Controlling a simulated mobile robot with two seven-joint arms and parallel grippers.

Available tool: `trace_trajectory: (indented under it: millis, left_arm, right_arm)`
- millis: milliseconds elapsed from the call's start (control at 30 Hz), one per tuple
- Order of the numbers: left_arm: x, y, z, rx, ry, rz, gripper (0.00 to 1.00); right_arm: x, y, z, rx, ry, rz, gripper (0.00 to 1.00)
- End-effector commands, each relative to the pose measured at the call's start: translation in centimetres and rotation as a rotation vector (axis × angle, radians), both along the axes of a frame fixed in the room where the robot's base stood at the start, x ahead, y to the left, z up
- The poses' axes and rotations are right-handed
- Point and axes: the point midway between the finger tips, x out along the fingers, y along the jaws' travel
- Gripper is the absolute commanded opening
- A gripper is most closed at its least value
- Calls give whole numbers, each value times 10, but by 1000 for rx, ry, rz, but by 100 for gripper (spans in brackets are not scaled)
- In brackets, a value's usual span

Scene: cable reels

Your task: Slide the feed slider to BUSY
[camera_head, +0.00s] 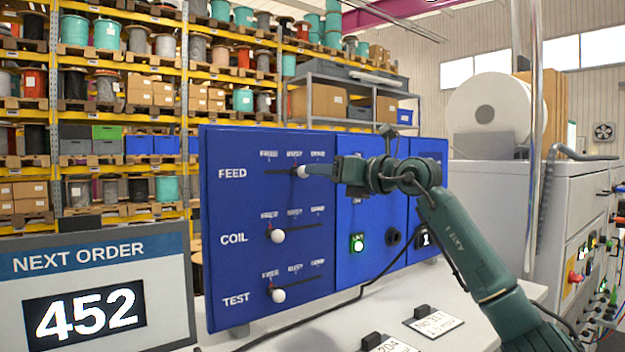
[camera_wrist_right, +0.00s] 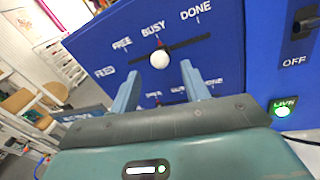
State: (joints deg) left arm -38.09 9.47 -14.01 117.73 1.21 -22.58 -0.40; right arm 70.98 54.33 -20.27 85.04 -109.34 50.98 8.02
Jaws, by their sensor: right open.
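The feed slider's white knob (camera_head: 302,172) is in the top row of the blue panel (camera_head: 232,290), beside the word FEED. In the right wrist view the knob (camera_wrist_right: 160,59) sits on its dark slot below the BUSY mark, between FREE and DONE. My right gripper (camera_head: 312,170) reaches the knob from the right in the head view. In the wrist view its two fingers (camera_wrist_right: 160,74) are open, one on each side of the knob. The knob shows just beyond the fingertips; I cannot tell whether they touch it. My left gripper is in neither view.
Below are the COIL knob (camera_head: 278,236) and TEST knob (camera_head: 278,296), both near FREE. A lit green button (camera_head: 357,243) is to their right. A NEXT ORDER screen (camera_head: 95,290) reading 452 stands at left. Label cards (camera_head: 434,322) and a cable lie on the white table.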

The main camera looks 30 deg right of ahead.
Motion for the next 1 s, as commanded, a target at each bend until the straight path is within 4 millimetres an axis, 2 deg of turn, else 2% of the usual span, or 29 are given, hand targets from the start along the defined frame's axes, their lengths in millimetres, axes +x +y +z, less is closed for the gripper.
trace_trajectory:
  millis: [33, 200, 400, 600, 1000]
  left_arm:
    - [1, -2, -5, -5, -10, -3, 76]
    - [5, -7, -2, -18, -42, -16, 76]
    - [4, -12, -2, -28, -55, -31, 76]
    - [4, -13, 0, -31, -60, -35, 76]
    - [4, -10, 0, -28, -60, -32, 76]
  right_arm:
    - [-13, -4, -5, -5, -2, -3, 46]
    - [-47, -14, -4, -3, 0, -3, 46]
    - [-73, -21, -2, -1, 0, -2, 46]
    - [-81, -22, -1, 0, 2, 1, 46]
    - [-80, -22, 0, 0, 1, 1, 46]
